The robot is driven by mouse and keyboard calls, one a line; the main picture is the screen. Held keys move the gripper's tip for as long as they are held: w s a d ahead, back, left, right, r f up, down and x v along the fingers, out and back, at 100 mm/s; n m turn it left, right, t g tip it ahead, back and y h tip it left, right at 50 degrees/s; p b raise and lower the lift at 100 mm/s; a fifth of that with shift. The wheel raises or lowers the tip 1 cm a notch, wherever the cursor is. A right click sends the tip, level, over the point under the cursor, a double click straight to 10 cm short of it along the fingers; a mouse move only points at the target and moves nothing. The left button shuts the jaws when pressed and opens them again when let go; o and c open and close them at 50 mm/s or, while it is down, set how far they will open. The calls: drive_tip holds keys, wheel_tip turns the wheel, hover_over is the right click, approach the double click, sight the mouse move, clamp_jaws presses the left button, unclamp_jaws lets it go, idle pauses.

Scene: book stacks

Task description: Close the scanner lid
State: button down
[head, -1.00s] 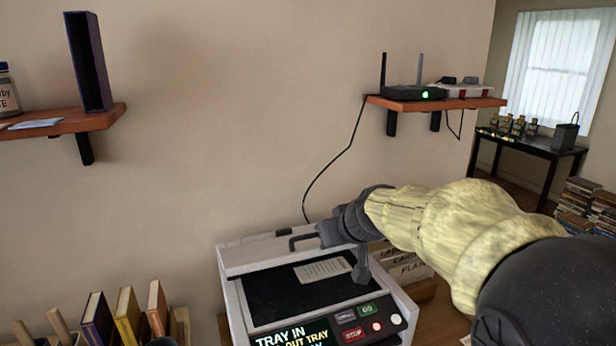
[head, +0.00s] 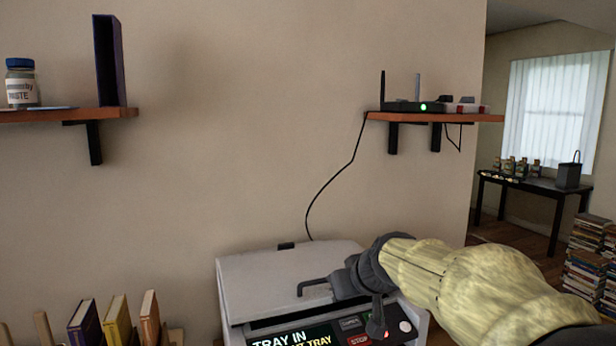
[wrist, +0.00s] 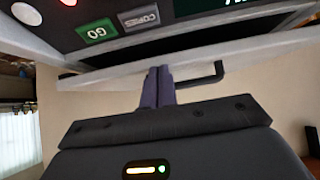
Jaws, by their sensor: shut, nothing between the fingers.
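The scanner (head: 420,328) stands below the wall at the lower middle of the head view. Its pale grey lid (head: 275,278) lies low over the scanning bed. A thin dark gap shows under its front edge, and in the wrist view a dark wedge lies between lid and control panel (wrist: 100,22). A black bent handle (head: 312,287) sticks out from the lid. My gripper (head: 340,284) is at the lid's front right, beside the handle. In the wrist view its shut, empty fingers (wrist: 157,74) are against or very near the lid edge; contact is unclear.
Upright books (head: 117,322) stand left of the scanner. A cable (head: 335,180) hangs behind the scanner. Book piles (head: 588,262) stand at right.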

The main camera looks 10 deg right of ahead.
drive_tip(key=shift+s+f+b, duration=0.2)
drive_tip(key=shift+f+b, duration=0.6)
drive_tip(key=shift+f, duration=0.4)
drive_tip(key=shift+s+f, duration=0.15)
drive_tip(key=shift+f, duration=0.1)
drive_tip(key=shift+s+f, duration=0.1)
drive_tip(key=r+p, duration=0.1)
drive_tip(key=r, duration=0.1)
drive_tip(key=r+p, duration=0.2)
drive_tip(key=r, duration=0.1)
drive_tip(key=shift+a+r, duration=0.2)
drive_tip(key=shift+r, duration=0.1)
drive_tip(key=s+d+r, duration=0.1)
drive_tip(key=s+d, duration=0.1)
drive_tip(key=s, duration=0.7)
drive_tip(key=shift+s+d+r, duration=0.2)
drive_tip(key=shift+d+r, duration=0.05)
drive_tip(key=shift+r, duration=0.1)
drive_tip(key=shift+f, duration=0.1)
